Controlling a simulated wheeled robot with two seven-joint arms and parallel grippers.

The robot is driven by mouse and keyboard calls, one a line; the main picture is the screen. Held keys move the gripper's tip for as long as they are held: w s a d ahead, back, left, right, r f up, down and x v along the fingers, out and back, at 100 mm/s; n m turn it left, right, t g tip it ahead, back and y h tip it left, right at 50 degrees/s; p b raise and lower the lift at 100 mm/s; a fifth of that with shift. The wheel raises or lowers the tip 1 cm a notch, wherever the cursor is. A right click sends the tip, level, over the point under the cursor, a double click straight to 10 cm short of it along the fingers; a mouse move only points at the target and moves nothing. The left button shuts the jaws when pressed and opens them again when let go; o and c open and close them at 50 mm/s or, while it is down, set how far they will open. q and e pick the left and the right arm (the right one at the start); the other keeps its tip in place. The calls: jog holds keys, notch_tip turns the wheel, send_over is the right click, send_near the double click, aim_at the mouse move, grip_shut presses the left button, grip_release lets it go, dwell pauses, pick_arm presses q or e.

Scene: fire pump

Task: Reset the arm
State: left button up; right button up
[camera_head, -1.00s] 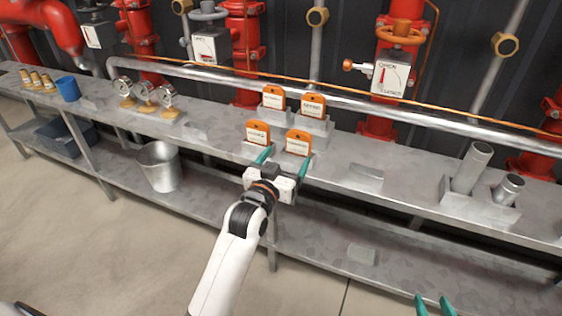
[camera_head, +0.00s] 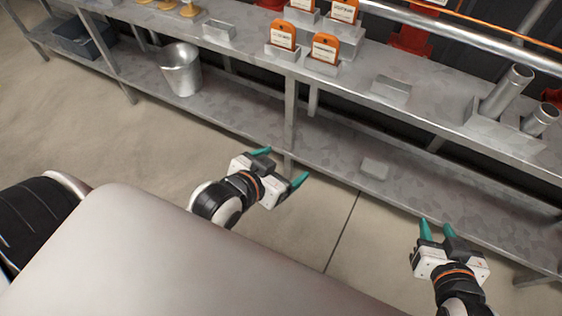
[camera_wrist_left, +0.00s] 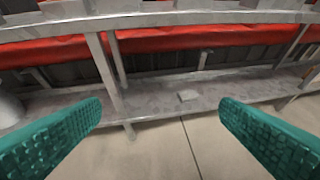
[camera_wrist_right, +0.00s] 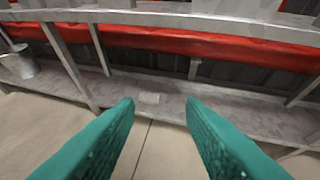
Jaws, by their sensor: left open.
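My left gripper (camera_head: 284,168) is open and empty, in front of the shelf unit and below its top surface. In the left wrist view its teal fingers (camera_wrist_left: 160,125) are wide apart with nothing between them. My right gripper (camera_head: 436,230) is at the lower right of the head view. Its fingers stand apart, and the right wrist view (camera_wrist_right: 160,125) shows only floor and shelf between them. Both grippers are clear of the shelves. Orange-framed tags (camera_head: 324,50) stand in grey holders on the top surface.
The metal shelf unit (camera_head: 350,107) runs across the scene. A metal bucket (camera_head: 181,72) and a dark bin (camera_head: 80,38) are on its lower shelf, with a small grey block (camera_head: 375,168). Metal tubes (camera_head: 507,88) stand at the right. The floor (camera_head: 110,150) in front is clear.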

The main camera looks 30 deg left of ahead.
jog(key=shift+r, duration=0.1)
